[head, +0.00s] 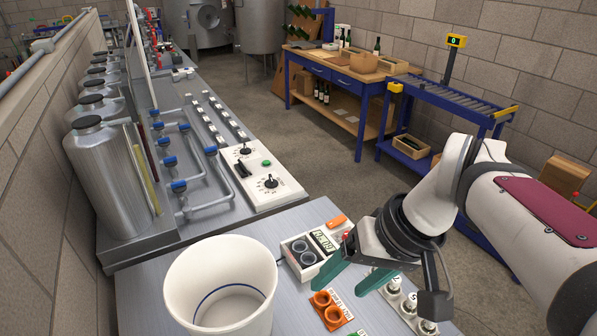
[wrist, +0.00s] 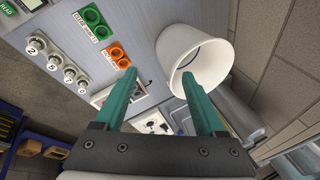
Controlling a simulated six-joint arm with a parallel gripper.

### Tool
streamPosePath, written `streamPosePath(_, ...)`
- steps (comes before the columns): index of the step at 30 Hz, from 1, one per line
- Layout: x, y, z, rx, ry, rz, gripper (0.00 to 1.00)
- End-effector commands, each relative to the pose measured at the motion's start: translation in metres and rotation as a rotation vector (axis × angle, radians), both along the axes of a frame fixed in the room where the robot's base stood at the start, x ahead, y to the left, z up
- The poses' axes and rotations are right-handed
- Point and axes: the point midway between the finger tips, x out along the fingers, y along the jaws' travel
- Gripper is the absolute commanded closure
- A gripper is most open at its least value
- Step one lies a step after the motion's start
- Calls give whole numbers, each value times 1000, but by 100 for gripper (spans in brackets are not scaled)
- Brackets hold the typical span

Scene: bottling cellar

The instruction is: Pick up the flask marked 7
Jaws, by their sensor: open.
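A row of several small numbered flasks (head: 411,302) stands on the grey bench at the lower right of the head view. They also show at the left of the wrist view (wrist: 54,63), where the outermost flask (wrist: 34,46) reads 2. The other numbers are too small for me to read surely, so I cannot tell which is marked 7. My gripper (head: 347,284) is open and empty, fingers above the bench, left of the flasks in the head view. In the wrist view its fingertips (wrist: 158,75) point away from the row, which lies to their left.
A white bucket (head: 205,312) stands left of my gripper and near its right finger in the wrist view (wrist: 178,38). An orange two-ring holder (head: 320,299) and a device with a display (head: 307,268) are close by. A green two-ring holder (wrist: 92,16) is also there.

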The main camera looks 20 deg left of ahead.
Motion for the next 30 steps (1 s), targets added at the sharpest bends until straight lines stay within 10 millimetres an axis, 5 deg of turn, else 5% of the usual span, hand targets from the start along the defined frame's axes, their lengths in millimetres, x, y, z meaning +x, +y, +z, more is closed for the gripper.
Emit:
streamPosePath(6,114,96,-10,149,-314,509,28)
streamPosePath(12,181,174,-40,227,-602,838,28)
streamPosePath(14,193,192,-49,241,-671,906,28)
streamPosePath(18,192,190,-108,239,-669,905,28)
streamPosePath(23,193,198,-141,237,-672,907,28)
streamPosePath(30,200,245,-189,237,-672,909,28)
